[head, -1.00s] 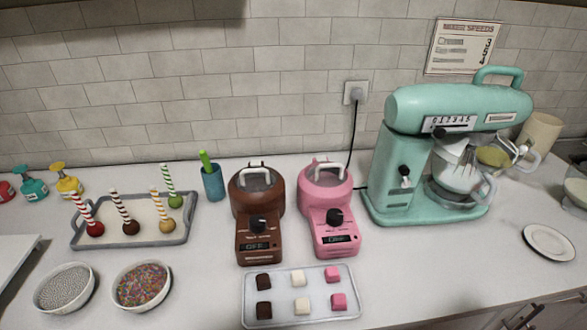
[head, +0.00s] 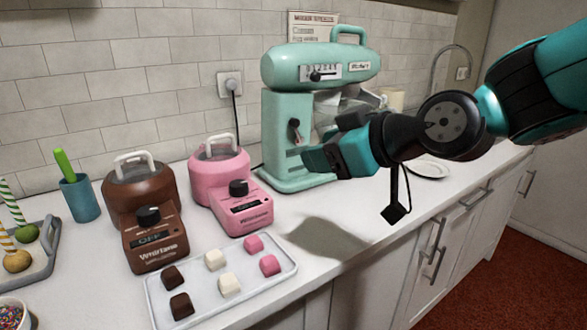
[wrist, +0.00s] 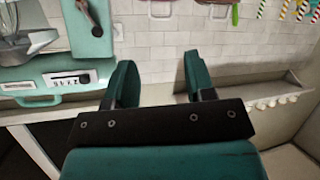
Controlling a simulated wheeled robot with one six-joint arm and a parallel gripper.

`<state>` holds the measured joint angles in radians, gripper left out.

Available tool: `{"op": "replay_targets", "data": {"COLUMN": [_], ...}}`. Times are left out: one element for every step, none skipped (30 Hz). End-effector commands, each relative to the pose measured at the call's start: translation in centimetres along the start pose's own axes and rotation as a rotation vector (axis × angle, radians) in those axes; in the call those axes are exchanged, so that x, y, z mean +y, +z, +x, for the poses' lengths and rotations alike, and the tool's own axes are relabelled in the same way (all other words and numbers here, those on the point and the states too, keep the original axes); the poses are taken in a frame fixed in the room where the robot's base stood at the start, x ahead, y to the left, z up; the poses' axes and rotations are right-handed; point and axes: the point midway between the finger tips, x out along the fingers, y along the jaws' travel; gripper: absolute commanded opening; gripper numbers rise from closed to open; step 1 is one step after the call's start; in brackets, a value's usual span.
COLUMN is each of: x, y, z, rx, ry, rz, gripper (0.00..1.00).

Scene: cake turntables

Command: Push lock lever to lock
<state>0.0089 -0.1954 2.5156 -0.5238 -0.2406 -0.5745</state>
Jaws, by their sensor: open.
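The mint-green stand mixer (head: 288,152) stands on the counter against the tiled wall. A lever with a dark knob (head: 295,124), which looks like the lock lever, is on its column. In the wrist view, where the scene is upside down, the lever (wrist: 90,20) shows at the upper left. A separate slider (head: 318,76) sits on the mixer head. My gripper (head: 312,160) is in front of the mixer, below and slightly right of the lever in the head view. Its two fingers (wrist: 159,75) are apart with nothing between them. The mixer bowl is mostly hidden behind my arm.
A pink melter (head: 220,165) and a brown melter (head: 138,190) stand left of the mixer. A tray (head: 225,308) of sweets lies before them. The counter is clear in front of the mixer.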

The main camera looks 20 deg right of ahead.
Motion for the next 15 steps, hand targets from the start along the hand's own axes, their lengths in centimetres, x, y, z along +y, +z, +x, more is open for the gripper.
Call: {"op": "replay_targets", "data": {"x": [1.2,2.1,3.1,3.9,4.5,5.2,5.7,6.1,6.5,6.8,7.1,7.3,7.5,7.6,7.8], "y": [2.6,2.9,3.1,3.4,3.5,3.6,3.7,3.7,3.7,3.7,3.6,3.5,3.4,3.2,3.0], "z": [1.6,1.8,2.0,2.1,2.2,2.2,2.2,2.1,2.0,1.9,1.9,1.9,2.0,2.2,2.5], "rx": [0.063,0.101,0.144,0.171,0.196,0.223,0.241,0.255,0.271,0.280,0.286,0.293,0.296,0.297,0.297], "ry": [0.071,0.112,0.164,0.200,0.234,0.274,0.300,0.323,0.348,0.363,0.374,0.385,0.389,0.391,0.392], "rz": [-0.036,-0.060,-0.089,-0.110,-0.130,-0.152,-0.166,-0.180,-0.193,-0.202,-0.208,-0.213,-0.216,-0.217,-0.218], "gripper": [0.49,0.49,0.49,0.49,0.49,0.49,0.49,0.49,0.49,0.49,0.49,0.49,0.49,0.49,0.49]}}
